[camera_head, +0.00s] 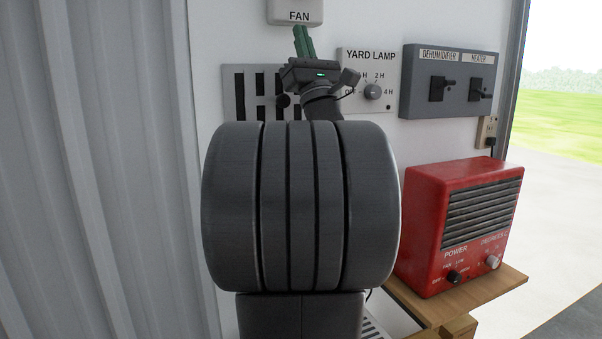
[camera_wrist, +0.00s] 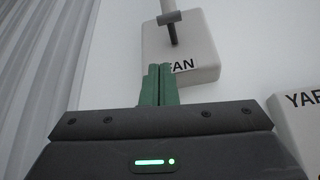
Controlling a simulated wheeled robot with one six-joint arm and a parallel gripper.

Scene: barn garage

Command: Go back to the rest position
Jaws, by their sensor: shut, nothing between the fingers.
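My gripper (camera_head: 304,42) has green fingers and is shut and empty. In the head view it is raised in front of the white wall, just below the box labelled FAN (camera_head: 296,12). In the wrist view my gripper (camera_wrist: 159,84) points up at the FAN box (camera_wrist: 190,50), and its fingertips overlap the lower part of the box in the picture. I cannot tell whether they touch it. A lever on the FAN box shows above the fingertips. My own dark arm hides much of the middle of the head view.
A YARD LAMP dial box (camera_head: 372,80) and a grey panel (camera_head: 450,82) with DEHUMIDIFIER and HEATER switches are right of my gripper. A slotted dark plate (camera_head: 240,92) is behind it. A red heater (camera_head: 462,225) stands on a wooden shelf (camera_head: 500,283). Corrugated wall fills the left.

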